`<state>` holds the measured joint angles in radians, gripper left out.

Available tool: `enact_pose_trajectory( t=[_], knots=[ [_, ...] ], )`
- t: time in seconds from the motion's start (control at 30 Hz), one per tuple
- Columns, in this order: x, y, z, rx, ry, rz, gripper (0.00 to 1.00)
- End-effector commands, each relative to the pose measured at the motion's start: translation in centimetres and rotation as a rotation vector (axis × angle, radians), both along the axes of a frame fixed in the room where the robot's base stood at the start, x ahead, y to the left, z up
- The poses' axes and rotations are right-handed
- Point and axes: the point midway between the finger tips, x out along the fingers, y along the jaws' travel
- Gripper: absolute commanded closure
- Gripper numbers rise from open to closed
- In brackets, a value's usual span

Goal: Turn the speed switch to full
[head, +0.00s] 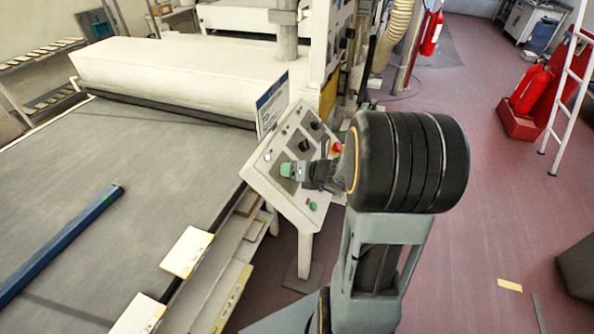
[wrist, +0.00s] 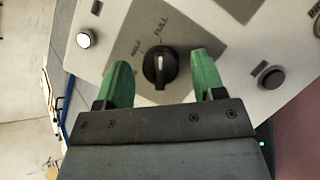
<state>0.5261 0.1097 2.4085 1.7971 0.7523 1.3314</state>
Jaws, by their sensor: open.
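The speed switch (wrist: 160,70) is a black knob with a white mark on the grey panel face in the wrist view. The labels HALF and FULL are printed above it, HALF to the left of FULL. The white mark points roughly upward; I cannot tell exactly which label it meets. My gripper (wrist: 161,68) is open, with one green finger on each side of the knob and visible gaps between. Whether the fingers are at knob depth is unclear. In the head view my gripper (head: 290,170) is at the sloped control panel (head: 264,180) and hides the knob.
The conveyor belt (head: 150,165) lies left; red floor (head: 490,200) is open at right.

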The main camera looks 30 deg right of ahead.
Motion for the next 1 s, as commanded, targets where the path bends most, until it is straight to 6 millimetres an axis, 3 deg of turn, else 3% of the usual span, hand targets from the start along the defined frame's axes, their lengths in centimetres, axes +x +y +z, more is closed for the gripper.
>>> enact_pose_trajectory(
  t=[0.23, 0.7, 1.0],
  knots=[
    [-1.7, -0.8, 1.2, -0.001, -0.004, -0.004, 0.37],
    [-9.1, -3.5, 5.7, -0.002, -0.002, -0.007, 0.37],
    [-11.1, -4.1, 6.9, 0.000, 0.000, -0.002, 0.37]
  ],
)
